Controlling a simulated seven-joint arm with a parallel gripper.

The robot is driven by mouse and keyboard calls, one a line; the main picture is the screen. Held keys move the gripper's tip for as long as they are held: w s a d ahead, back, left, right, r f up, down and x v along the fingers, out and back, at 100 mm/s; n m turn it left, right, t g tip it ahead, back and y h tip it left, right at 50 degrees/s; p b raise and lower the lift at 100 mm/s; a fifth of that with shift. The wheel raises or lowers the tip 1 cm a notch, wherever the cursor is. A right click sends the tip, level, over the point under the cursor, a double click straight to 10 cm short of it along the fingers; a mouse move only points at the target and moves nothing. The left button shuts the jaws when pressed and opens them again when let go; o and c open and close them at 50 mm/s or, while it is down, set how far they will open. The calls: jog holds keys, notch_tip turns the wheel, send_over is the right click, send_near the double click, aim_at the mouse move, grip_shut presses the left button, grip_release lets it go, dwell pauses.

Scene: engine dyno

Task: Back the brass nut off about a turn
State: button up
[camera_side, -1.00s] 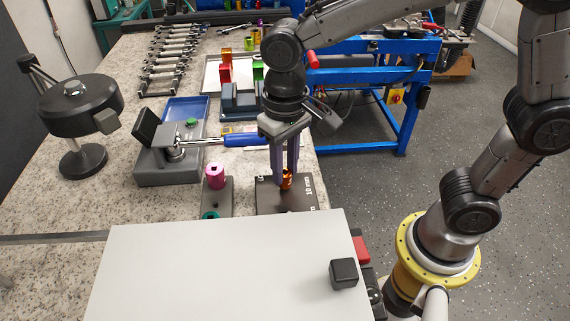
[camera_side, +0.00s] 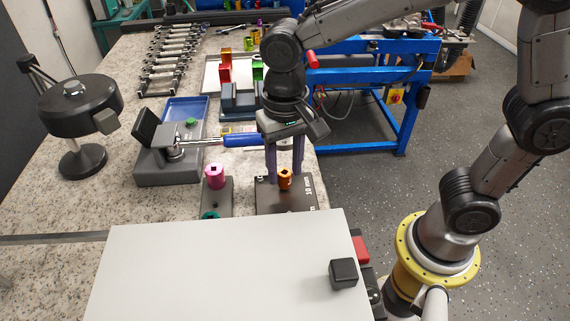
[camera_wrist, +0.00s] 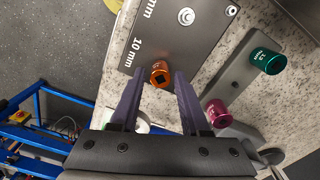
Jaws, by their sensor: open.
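A dark plate (camera_side: 262,197) marked "10 mm" lies near the bench edge. An orange socket (camera_side: 285,179) stands on it, with a square hole on top in the wrist view (camera_wrist: 160,73). My gripper (camera_side: 285,172) is pointing down and open, its purple fingers on either side of the socket, with gaps visible. I cannot tell whether this is the brass nut or whether the socket covers a nut.
A pink socket (camera_side: 214,176) and a green socket (camera_side: 211,215) stand on a grey strip left of the plate. A blue-handled wrench (camera_side: 243,141) lies close behind my gripper. A white panel (camera_side: 220,265) fills the front; a blue-framed cart (camera_side: 370,95) stands right of the bench.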

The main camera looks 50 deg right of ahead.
jog(key=m, duration=1.2)
grip_shut()
jog(key=n, duration=0.6)
jog(key=shift+r, duration=2.75)
